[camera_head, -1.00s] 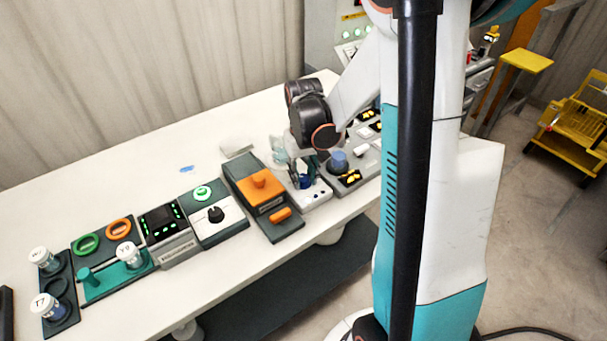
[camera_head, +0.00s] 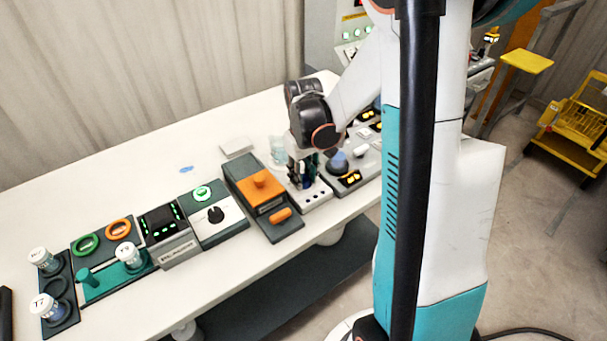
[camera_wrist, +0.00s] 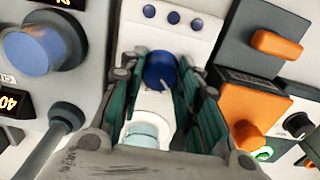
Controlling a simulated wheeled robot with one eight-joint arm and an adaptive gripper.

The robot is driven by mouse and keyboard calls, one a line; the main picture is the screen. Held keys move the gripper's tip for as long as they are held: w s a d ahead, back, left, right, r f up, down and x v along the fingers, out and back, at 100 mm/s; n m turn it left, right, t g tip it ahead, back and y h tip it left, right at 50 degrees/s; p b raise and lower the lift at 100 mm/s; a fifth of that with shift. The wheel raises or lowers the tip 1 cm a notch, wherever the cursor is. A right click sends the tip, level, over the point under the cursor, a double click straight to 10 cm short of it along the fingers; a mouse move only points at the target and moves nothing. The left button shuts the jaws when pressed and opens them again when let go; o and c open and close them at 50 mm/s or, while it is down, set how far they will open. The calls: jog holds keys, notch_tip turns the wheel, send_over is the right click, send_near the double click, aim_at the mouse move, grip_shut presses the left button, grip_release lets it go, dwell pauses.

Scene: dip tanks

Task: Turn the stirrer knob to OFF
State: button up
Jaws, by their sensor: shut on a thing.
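The stirrer is a white unit (camera_head: 318,196) on the bench in the head view; its white face also shows in the wrist view (camera_wrist: 171,41). Its round blue knob (camera_wrist: 160,68) sits between my gripper's green fingers in the wrist view. My gripper (camera_head: 305,181) points down over the unit and is shut on the knob. The fingers hide most of the knob in the head view. I cannot read the knob's pointer or an OFF mark. A pale glass vessel (camera_wrist: 145,133) stands on the unit behind the knob.
An orange-topped dark unit (camera_head: 238,170) stands close on the left. A grey panel with a large blue knob (camera_head: 338,162) stands close on the right. A white-and-dark unit with a black knob (camera_head: 215,214) is further left. The back of the bench (camera_head: 120,170) is mostly clear.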

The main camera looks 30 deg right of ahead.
jog(key=o, duration=1.1)
jog(key=shift+c, duration=0.2)
jog(key=shift+r, duration=0.1)
notch_tip(320, 180, up, 12)
